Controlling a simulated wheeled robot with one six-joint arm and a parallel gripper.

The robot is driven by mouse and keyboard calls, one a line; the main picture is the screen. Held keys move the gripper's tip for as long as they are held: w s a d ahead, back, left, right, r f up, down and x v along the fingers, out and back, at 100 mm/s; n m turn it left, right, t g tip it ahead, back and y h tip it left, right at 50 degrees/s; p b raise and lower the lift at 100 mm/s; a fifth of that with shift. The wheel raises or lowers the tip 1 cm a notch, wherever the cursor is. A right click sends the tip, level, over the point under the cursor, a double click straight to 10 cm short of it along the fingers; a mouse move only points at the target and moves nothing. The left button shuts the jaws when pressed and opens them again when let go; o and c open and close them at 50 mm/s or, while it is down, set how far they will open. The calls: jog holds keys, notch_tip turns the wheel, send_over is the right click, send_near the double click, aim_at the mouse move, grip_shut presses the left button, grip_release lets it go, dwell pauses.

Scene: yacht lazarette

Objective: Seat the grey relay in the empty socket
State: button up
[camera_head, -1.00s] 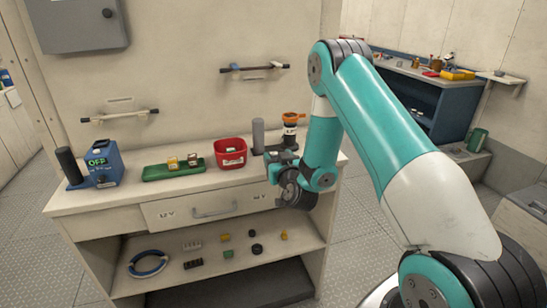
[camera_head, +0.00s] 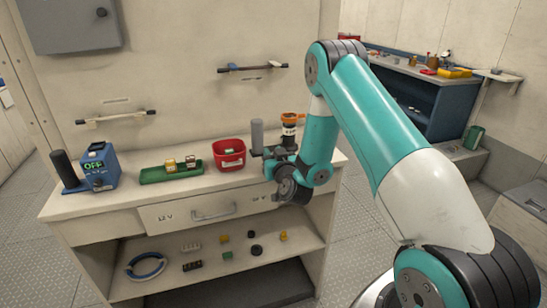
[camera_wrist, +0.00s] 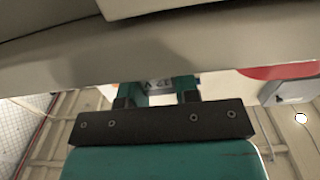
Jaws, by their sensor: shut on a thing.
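My gripper (camera_head: 270,153) is over the right end of the workbench (camera_head: 110,204), beside an upright grey cylinder (camera_head: 257,133). I cannot make out the empty socket in either view.
A red bin (camera_head: 228,154), a green tray (camera_head: 171,175) with small relay-like blocks and a blue OFF device (camera_head: 98,167) stand left of my gripper. An orange-topped dark thing (camera_head: 290,128) stands just behind. The lower shelf (camera_head: 214,254) holds small loose parts.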

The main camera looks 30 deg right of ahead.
notch_tip(320, 180, up, 20)
jog(key=p, duration=1.5)
jog(key=shift+p, duration=0.35)
